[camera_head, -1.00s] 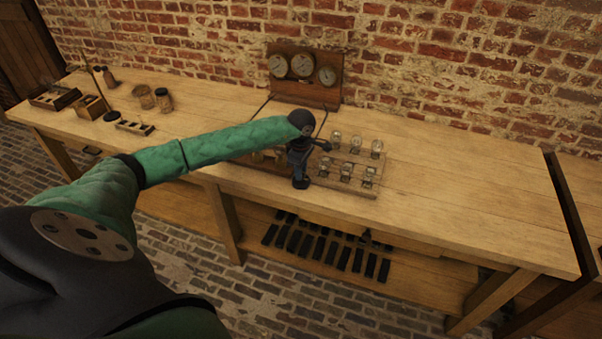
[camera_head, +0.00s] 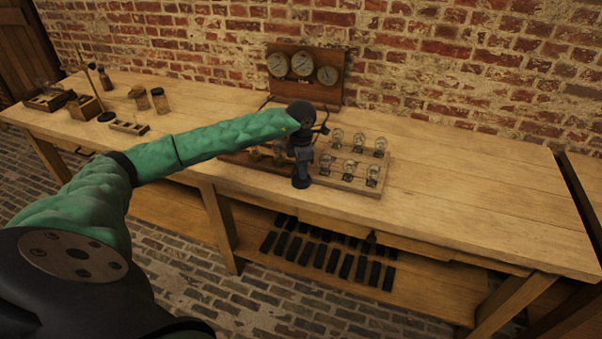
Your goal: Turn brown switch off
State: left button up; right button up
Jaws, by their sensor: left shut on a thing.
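My left gripper (camera_head: 301,176) points down at the front edge of a wooden board (camera_head: 326,179) on the bench. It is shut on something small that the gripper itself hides. I cannot make out the brown switch; it may be behind my gripper or forearm. Several glass bulbs (camera_head: 354,169) stand on the board right of the gripper. Brass-coloured parts (camera_head: 279,157) show on the board to its left, partly behind my green forearm. My right gripper is not in view.
A wooden panel with three round gauges (camera_head: 302,64) stands behind the board. Jars (camera_head: 159,100) and small wooden trays (camera_head: 130,127) are at the left. The right of the bench (camera_head: 470,185) is clear. Black bars (camera_head: 332,255) lie on the shelf below.

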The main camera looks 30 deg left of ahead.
pick_arm(q)
jog(key=shift+n+b, duration=0.75)
jog(key=shift+n, duration=0.45)
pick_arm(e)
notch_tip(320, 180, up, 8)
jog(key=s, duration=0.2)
pick_arm(q)
jog(key=shift+w+n+b, duration=0.1)
jog(key=shift+n+b, duration=1.25)
jog(key=shift+n, duration=0.75)
jog(key=shift+r+n+b, duration=0.1)
jog(key=shift+n+b, duration=0.25)
jog(key=shift+n, duration=0.45)
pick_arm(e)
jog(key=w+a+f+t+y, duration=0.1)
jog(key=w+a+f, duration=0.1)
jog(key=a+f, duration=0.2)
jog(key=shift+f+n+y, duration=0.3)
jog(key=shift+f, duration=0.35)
pick_arm(q)
jog(key=o, duration=1)
jog(key=shift+c, duration=0.2)
jog(key=shift+o, duration=0.2)
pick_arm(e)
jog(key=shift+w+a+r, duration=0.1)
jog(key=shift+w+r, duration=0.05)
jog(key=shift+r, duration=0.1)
